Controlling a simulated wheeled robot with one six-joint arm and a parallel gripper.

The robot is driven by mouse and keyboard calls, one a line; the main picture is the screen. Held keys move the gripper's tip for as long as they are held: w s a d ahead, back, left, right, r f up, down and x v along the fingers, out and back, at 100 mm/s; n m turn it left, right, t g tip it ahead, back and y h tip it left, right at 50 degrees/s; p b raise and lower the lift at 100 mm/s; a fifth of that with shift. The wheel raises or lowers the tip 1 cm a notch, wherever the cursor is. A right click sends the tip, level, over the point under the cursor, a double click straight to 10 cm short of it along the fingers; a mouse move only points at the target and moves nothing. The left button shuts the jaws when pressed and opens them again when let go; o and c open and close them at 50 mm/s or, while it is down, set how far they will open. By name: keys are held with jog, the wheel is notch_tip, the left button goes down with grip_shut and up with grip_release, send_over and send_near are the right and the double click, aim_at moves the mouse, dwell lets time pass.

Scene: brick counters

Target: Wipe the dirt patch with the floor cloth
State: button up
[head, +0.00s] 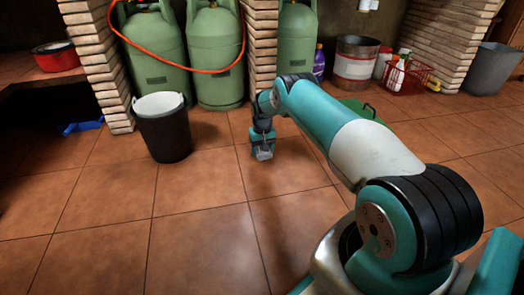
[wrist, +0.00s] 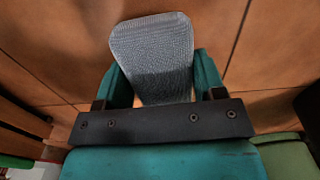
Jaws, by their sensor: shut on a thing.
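The floor cloth (wrist: 155,52) is a grey woven pad. In the wrist view it stands out from between the two teal fingers of my gripper (wrist: 155,88), which is shut on it. In the head view my gripper (head: 263,146) points down close to the tiled floor, with the grey cloth (head: 264,154) small at its tip. I cannot tell whether the cloth touches the floor. I cannot make out a clear dirt patch in either view; the floor tiles show only dark shading.
A black bucket (head: 163,127) stands left of my gripper. Green gas cylinders (head: 215,55) with an orange hose and brick pillars (head: 97,62) stand behind. A metal drum (head: 355,62), a red basket (head: 405,75) and a grey bin (head: 491,68) are at back right. The front floor is clear.

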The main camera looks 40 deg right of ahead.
jog(key=shift+r+p, duration=0.35)
jog(key=shift+r, duration=0.5)
jog(key=shift+r, duration=0.1)
jog(key=shift+r+p, duration=1.1)
jog(key=shift+r, duration=0.3)
